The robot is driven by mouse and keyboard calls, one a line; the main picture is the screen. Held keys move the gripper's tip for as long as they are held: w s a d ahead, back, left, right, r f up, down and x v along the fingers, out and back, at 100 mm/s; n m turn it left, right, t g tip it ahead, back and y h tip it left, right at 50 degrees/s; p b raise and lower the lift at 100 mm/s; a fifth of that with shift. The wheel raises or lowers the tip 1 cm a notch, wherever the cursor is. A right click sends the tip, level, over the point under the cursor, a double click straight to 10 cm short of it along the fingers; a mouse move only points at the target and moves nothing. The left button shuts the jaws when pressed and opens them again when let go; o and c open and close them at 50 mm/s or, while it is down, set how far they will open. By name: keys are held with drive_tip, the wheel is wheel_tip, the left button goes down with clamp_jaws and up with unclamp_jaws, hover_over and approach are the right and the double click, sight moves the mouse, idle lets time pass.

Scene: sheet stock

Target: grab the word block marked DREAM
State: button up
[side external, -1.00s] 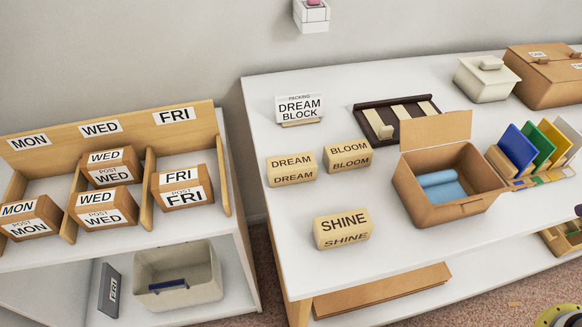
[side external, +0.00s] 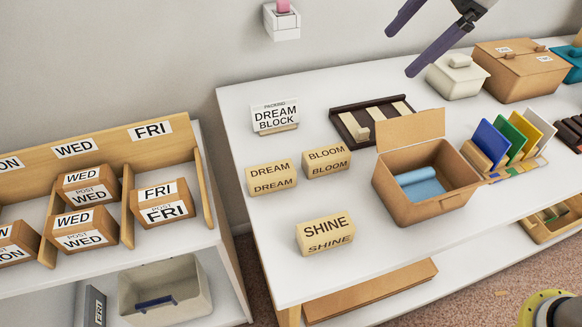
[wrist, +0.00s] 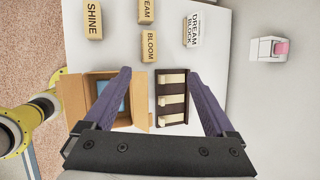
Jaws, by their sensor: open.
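The DREAM block (side external: 271,178) is a pale wooden block lettered in black, resting on the white table left of the BLOOM block (side external: 326,162). The SHINE block (side external: 324,236) sits nearer the front edge. In the wrist view the DREAM block (wrist: 146,11) is at the top edge, partly cut off, with the BLOOM block (wrist: 149,46) below it. My gripper (side external: 396,46) is open and empty, in the air above the back of the table, right of and well away from the DREAM block. Its fingers also show in the wrist view (wrist: 160,80).
A DREAM BLOCK sign (side external: 275,117) stands behind the blocks. A dark slotted tray (side external: 352,122) and an open cardboard box (side external: 411,205) with a raised flap stand to the right. Colored panels (side external: 510,142) and lidded boxes (side external: 522,70) are farther right. Table around the DREAM block is clear.

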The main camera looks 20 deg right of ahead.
drive_tip(key=w+a+f+g, duration=0.2)
drive_tip(key=w+a+f, duration=0.4)
drive_tip(key=a+f, duration=0.3)
drive_tip(key=g, duration=0.1)
approach(273, 169)
drive_tip(key=shift+g, duration=0.3)
drive_tip(key=x, duration=0.4)
drive_tip(key=shift+d+f, duration=0.15)
drive_tip(key=shift+f, duration=0.35)
drive_tip(key=shift+w+a+x, duration=0.1)
drive_tip(key=shift+x, duration=1.4)
drive_tip(key=shift+w+a+x, duration=0.1)
drive_tip(key=shift+a+x, duration=0.05)
drive_tip(key=shift+x, duration=1.35)
drive_tip(key=shift+r, duration=0.15)
clamp_jaws()
drive_tip(key=shift+r, duration=0.1)
